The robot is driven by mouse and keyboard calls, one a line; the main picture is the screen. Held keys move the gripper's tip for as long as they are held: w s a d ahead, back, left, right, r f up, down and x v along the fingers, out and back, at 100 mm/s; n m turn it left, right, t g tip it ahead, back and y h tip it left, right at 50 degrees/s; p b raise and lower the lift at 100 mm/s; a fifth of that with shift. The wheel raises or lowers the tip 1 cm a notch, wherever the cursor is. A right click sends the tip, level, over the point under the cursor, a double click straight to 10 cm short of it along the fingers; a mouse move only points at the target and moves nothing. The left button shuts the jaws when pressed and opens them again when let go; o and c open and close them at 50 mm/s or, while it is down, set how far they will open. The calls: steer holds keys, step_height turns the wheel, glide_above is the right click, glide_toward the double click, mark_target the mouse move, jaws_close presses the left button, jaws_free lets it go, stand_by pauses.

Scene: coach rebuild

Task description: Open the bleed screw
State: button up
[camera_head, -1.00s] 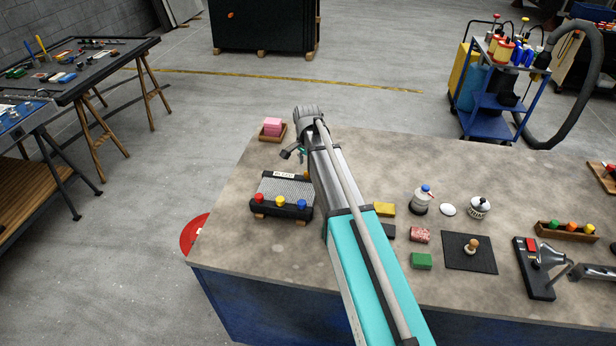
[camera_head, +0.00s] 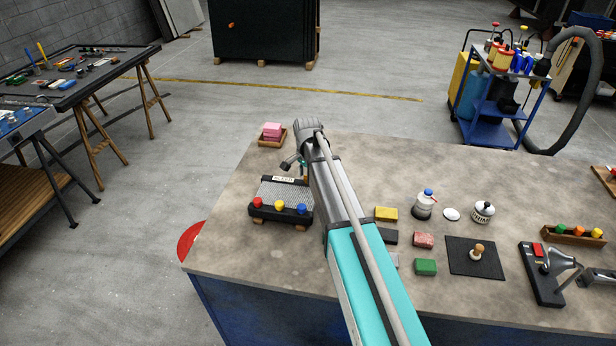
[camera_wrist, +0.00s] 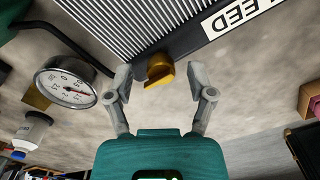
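The bleed screw (camera_wrist: 160,71) is a brass-yellow piece with a flat tab, on the edge of a ribbed unit beside a white label (camera_wrist: 241,12) whose visible letters read "LEED". The ribbed unit (camera_head: 286,190) stands at the left of the bench in the head view. My gripper (camera_wrist: 160,78) is open in the wrist view, with one fingertip on each side of the screw and a visible gap on both sides. I see no contact. In the head view my arm hides most of the screw area.
A round dial gauge (camera_wrist: 66,82) on a dark hose is close to one finger in the wrist view. Red, blue and yellow knobs line the unit's front.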

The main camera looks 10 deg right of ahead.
steer(key=c, duration=0.9)
steer(key=shift+d, duration=0.1)
jaws_close()
